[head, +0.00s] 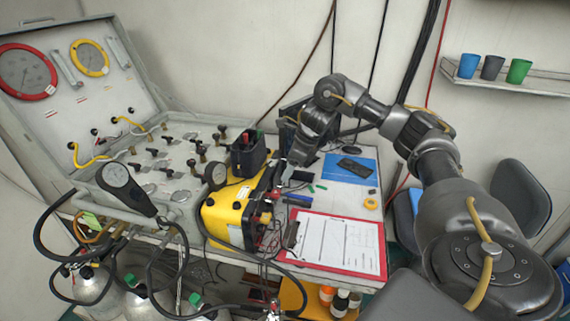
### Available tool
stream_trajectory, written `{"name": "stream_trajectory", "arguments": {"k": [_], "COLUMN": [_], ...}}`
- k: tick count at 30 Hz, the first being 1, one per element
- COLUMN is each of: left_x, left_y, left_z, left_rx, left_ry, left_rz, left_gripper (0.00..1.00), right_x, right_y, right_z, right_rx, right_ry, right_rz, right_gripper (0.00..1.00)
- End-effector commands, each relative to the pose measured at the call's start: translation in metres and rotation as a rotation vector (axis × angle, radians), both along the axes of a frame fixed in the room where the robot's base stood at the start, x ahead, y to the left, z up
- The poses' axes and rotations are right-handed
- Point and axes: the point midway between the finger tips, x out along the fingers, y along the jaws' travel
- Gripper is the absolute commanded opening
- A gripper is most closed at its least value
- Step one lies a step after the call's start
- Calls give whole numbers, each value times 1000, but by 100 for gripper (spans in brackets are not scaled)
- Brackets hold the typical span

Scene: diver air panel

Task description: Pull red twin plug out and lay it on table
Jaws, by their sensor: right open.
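A small red plug (277,195), which looks like the red twin plug, is at the right side of a yellow box (228,212) on the table. It seems to be seated in the box's side, but it is too small to be sure. My right gripper (287,172) reaches in from the right, open and empty, just above and behind the red plug, apart from it. The table (328,198) has bare pale surface to the right of the box. My left gripper is not in view.
A red clipboard (335,243) with paper lies in front, and a blue folder (338,172) with a dark device lies behind. A yellow tape roll (371,203) is at the right edge. The open gauge panel (120,165) fills the left, with hoses hanging in front.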

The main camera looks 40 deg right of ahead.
Motion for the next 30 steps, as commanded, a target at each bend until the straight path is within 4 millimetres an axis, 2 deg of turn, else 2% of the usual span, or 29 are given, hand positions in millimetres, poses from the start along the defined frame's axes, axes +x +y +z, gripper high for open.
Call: {"name": "stream_trajectory", "arguments": {"k": [3, 6, 8, 15, 18, 25, 30], "left_x": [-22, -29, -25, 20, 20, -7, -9], "left_y": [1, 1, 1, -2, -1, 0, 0], "left_z": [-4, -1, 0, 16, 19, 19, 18], "left_rx": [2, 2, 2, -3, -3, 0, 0], "left_ry": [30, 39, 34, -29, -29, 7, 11], "left_rz": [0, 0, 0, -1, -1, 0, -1], "left_gripper": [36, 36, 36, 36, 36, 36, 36], "right_x": [5, 11, 15, 28, 32, 35, 35], "right_y": [3, 8, 11, 20, 22, 25, 24], "right_z": [-20, -34, -45, -77, -87, -96, -96], "right_rx": [3, 3, 3, 1, 1, 1, 1], "right_ry": [8, 9, 9, 7, 6, 3, 4], "right_rz": [-3, -2, 0, 0, 0, 2, 1], "right_gripper": [56, 56, 56, 56, 56, 56, 56]}}
